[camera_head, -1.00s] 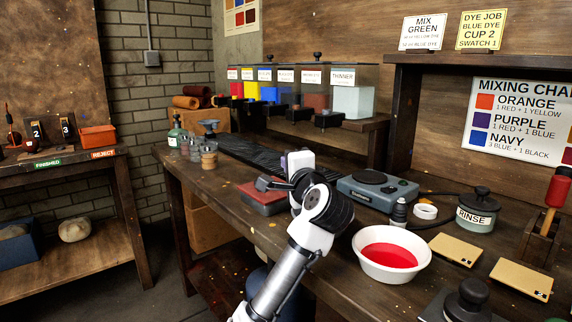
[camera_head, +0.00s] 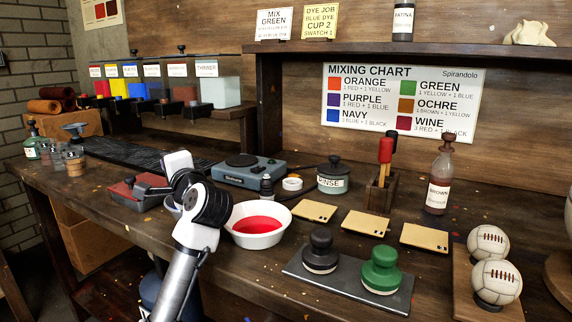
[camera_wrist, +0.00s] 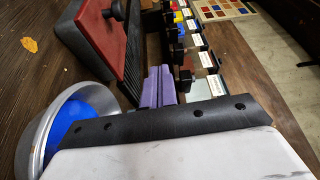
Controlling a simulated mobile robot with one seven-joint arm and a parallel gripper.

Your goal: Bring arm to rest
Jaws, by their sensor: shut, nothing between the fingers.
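My arm (camera_head: 180,268) rises from the bottom of the head view and bends over the front left of the workbench. Its white-and-black wrist is left of a white bowl of red dye (camera_head: 258,228). In the wrist view my gripper (camera_wrist: 160,86) shows two purple fingers pressed together, with nothing between them. In the head view the fingertips are hidden or too small to tell. The wrist view shows a red-topped tray (camera_wrist: 108,45) beyond the fingers and a metal bowl with blue dye (camera_wrist: 72,122) at left.
A grey scale (camera_head: 240,170), a rinse jar (camera_head: 333,177) and yellow cards (camera_head: 365,223) lie right of the arm. Black and green knobbed weights (camera_head: 380,270) stand on a dark plate. Dye dispensers (camera_head: 214,92) line the back. Two stitched balls (camera_head: 488,242) sit at far right.

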